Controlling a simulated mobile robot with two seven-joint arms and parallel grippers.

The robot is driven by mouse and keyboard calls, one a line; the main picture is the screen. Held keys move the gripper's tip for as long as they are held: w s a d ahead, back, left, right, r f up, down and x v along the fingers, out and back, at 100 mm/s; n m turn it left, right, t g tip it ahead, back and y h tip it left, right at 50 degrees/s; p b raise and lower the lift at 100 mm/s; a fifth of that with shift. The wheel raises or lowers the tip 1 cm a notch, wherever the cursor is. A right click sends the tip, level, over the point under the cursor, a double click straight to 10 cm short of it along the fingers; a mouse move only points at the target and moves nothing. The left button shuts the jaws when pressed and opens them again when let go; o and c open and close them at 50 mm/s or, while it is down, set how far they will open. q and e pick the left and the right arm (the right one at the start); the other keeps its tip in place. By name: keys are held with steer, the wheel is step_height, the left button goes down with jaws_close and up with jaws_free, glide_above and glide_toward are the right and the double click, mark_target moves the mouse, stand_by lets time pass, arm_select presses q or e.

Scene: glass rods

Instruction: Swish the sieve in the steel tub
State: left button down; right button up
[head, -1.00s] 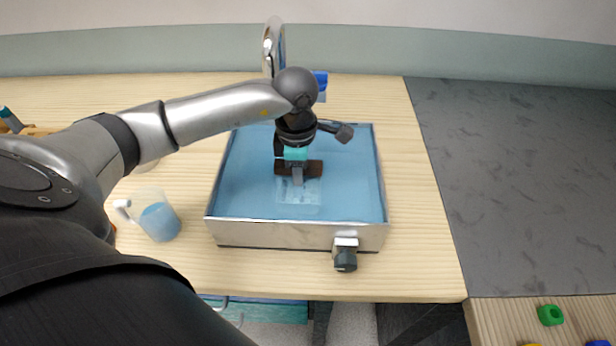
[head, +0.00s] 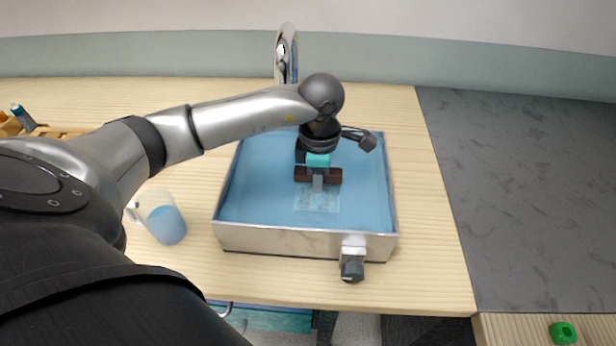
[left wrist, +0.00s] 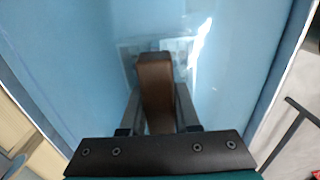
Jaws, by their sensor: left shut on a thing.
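The steel tub (head: 290,240) stands on the wooden counter and holds blue water. My left gripper (head: 318,182) reaches down over the tub and is shut on the brown handle of the sieve (head: 332,176). In the left wrist view the brown handle (left wrist: 155,85) sits between the two fingers of my left gripper (left wrist: 158,105). The sieve's pale, see-through square part shows beyond the handle, over or in the water; its exact depth is hard to tell. My right gripper is not in view.
A clear jug with blue liquid (head: 166,224) stands left of the tub. A tap with a dark knob (head: 352,268) sticks out of the tub's front wall. A chrome faucet (head: 287,55) rises behind. The grey slab (head: 540,190) at right is clear.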

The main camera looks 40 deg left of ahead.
arm_select(q)
steer(key=shift+w+d, duration=0.3)
steer(key=shift+d, duration=0.15)
steer(key=shift+s+a, duration=0.45)
steer(key=shift+a, duration=0.25)
steer(key=shift+s+a, duration=0.4)
steer(key=shift+a, duration=0.35)
steer(key=shift+s+a, duration=0.45)
steer(key=shift+a, duration=0.25)
steer(key=shift+w+d+r+b, duration=0.15)
steer(key=shift+w+d, duration=0.3)
steer(key=shift+d, duration=0.25)
steer(key=shift+w+d+f+b, duration=0.15)
steer(key=shift+w+d, duration=0.3)
steer(key=shift+d, duration=0.3)
steer(key=shift+w+d+r+b, duration=0.15)
steer(key=shift+w+d, duration=0.3)
steer(key=shift+d, duration=0.25)
step_height(320, 180, up, 11)
steer(key=p, duration=0.7)
steer(key=shift+p, duration=0.4)
step_height(320, 180, up, 5)
steer(key=p, duration=0.3)
